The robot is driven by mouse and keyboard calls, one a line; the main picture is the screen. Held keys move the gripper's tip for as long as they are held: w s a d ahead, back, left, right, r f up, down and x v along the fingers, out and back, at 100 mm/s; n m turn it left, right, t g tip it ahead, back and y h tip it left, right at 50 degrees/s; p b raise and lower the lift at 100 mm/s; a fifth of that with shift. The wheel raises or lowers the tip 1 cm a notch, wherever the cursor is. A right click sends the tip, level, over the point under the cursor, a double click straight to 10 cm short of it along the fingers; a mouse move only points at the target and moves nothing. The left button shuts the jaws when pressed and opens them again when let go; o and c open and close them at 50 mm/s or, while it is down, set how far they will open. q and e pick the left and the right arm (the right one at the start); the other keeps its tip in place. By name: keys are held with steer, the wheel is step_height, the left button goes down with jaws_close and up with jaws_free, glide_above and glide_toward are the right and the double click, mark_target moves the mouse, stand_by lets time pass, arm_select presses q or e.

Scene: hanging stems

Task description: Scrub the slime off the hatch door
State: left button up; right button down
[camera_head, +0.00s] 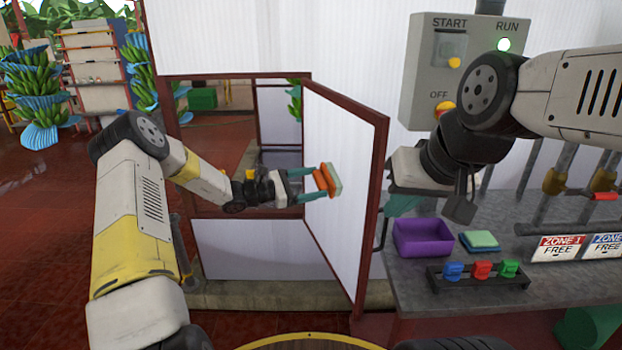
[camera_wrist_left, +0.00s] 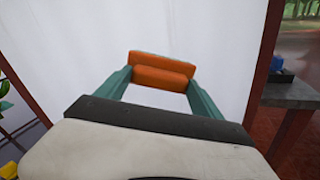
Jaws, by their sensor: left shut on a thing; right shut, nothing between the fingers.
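The hatch door (camera_head: 340,190) is a white panel in a dark red frame, swung open towards me. My left gripper (camera_head: 318,184) is shut on an orange sponge (camera_head: 322,181) with a pale green face, held at the door's panel. In the left wrist view the sponge (camera_wrist_left: 162,71) sits between the teal fingers, against or very near the white door (camera_wrist_left: 215,50); I cannot tell if it touches. No slime shows on the visible panel. My right gripper (camera_head: 400,204) is shut and empty above the counter, partly hidden by its wrist.
A purple tray (camera_head: 422,240), a green and blue pad (camera_head: 480,241) and a rack with blue, red and green clips (camera_head: 480,273) are on the grey counter (camera_head: 420,295). A START/RUN control box (camera_head: 425,85) hangs on the wall. The hatch opening is left of the door.

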arm_select(q)
steer(key=shift+s+d, duration=0.25)
steer(key=shift+s, duration=0.3)
steer(key=shift+s+d, duration=0.25)
steer(key=shift+s, duration=0.3)
steer(key=w+a+f, duration=0.1)
steer(key=w+a, duration=0.3)
steer(key=w, duration=0.7)
steer(key=shift+w+a+f, duration=0.15)
steer(key=shift+w+f, duration=0.2)
steer(key=shift+w, duration=0.05)
stand_by(0.3)
steer(key=shift+a, duration=0.1)
steer(key=shift+v, duration=2.95)
steer(key=shift+a, duration=0.1)
steer(key=shift+v, duration=1.4)
